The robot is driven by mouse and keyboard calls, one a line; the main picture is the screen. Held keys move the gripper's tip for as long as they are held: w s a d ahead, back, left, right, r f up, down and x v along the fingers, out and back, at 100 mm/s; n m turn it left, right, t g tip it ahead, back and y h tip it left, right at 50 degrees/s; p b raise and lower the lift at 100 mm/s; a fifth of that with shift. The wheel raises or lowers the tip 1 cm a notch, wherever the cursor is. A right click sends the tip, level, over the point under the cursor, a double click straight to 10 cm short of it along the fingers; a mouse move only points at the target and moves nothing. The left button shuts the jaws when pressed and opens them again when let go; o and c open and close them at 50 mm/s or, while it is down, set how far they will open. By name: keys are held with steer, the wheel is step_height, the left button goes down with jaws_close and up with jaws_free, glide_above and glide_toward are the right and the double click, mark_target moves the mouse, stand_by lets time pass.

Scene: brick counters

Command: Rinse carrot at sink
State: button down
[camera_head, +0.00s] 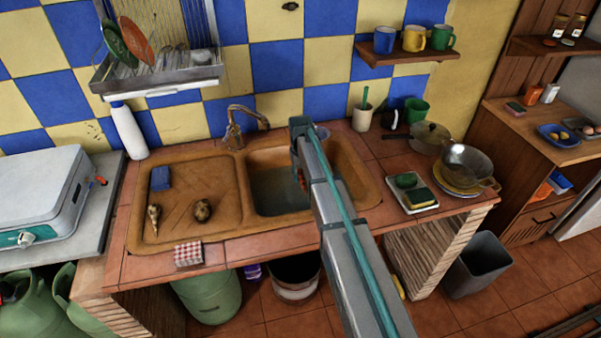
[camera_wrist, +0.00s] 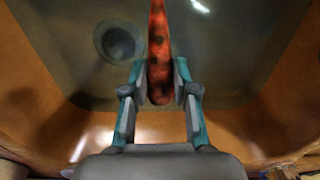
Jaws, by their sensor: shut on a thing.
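The carrot (camera_wrist: 158,45), orange-red with dark patches, stands lengthwise between the fingers of my gripper (camera_wrist: 160,82) in the wrist view. My gripper is shut on its near end, and its far end runs out of the top of the picture. The sink basin (camera_head: 275,193) is brown-rimmed, with a grey inside; its round drain (camera_wrist: 118,43) shows left of the carrot. In the head view my arm reaches over the basin's right part and mostly hides the gripper and carrot. The brass faucet (camera_head: 238,125) stands behind the basin, to the left of my arm.
The drainboard (camera_head: 185,200) left of the basin holds a blue sponge (camera_head: 160,178) and two small vegetables. A white bottle (camera_head: 128,130) stands behind it. A dish rack (camera_head: 155,75) hangs above. Pans (camera_head: 468,160) and a white tray (camera_head: 412,206) stand right of the sink.

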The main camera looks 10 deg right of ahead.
steer(key=shift+f+b, duration=2.2)
steer(key=shift+f, duration=2.75)
steer(key=p, duration=0.9)
glide_toward(300, 175)
steer(key=shift+d+f, duration=0.1)
steer(key=shift+p, duration=0.3)
stand_by(0.9)
